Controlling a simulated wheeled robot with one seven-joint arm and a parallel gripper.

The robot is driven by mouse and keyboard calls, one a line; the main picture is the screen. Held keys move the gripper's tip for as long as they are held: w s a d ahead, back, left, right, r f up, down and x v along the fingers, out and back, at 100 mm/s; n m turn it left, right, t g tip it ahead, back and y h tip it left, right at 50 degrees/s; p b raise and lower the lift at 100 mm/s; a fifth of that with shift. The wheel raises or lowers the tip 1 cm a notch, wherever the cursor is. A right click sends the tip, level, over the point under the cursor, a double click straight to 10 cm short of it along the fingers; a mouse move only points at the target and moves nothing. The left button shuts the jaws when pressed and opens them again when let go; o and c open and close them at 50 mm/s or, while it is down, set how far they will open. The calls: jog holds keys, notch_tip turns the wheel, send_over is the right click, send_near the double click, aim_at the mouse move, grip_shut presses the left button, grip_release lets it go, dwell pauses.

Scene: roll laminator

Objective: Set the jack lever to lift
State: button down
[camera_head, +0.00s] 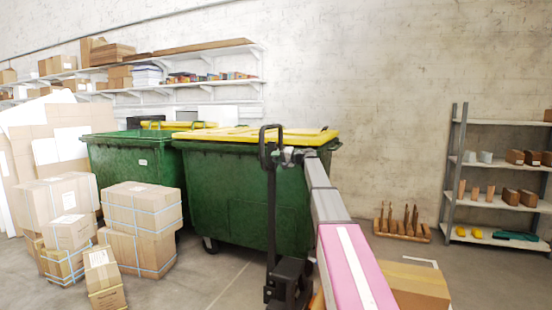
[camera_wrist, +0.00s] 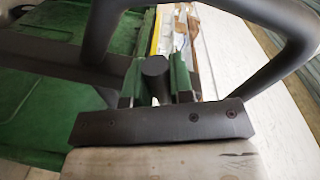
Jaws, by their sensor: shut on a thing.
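The pallet jack's upright dark handle (camera_head: 271,200) stands in front of the green bin in the head view, with a loop grip at its top. My gripper (camera_head: 287,156) is at the handle just below the loop, reaching in from the right. In the wrist view, my gripper (camera_wrist: 157,85) has its two fingers on either side of a short dark round bar, which looks like the jack lever (camera_wrist: 155,68). The fingers are shut on it. The handle loop (camera_wrist: 285,35) frames it in that view. The lever's setting cannot be told, and the head view does not show it clearly.
A green bin with a yellow lid (camera_head: 240,190) stands close behind the handle. Strapped cartons (camera_head: 142,215) are stacked at left. A shelf rack (camera_head: 500,190) and a wooden rack (camera_head: 402,230) stand at right. Some floor is clear left of the jack.

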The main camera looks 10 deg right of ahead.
jog(key=c, duration=1)
grip_release()
jog(key=shift+d, duration=0.1)
jog(key=v, duration=1)
jog(key=shift+s+d, duration=0.2)
jog(key=shift+d, duration=0.1)
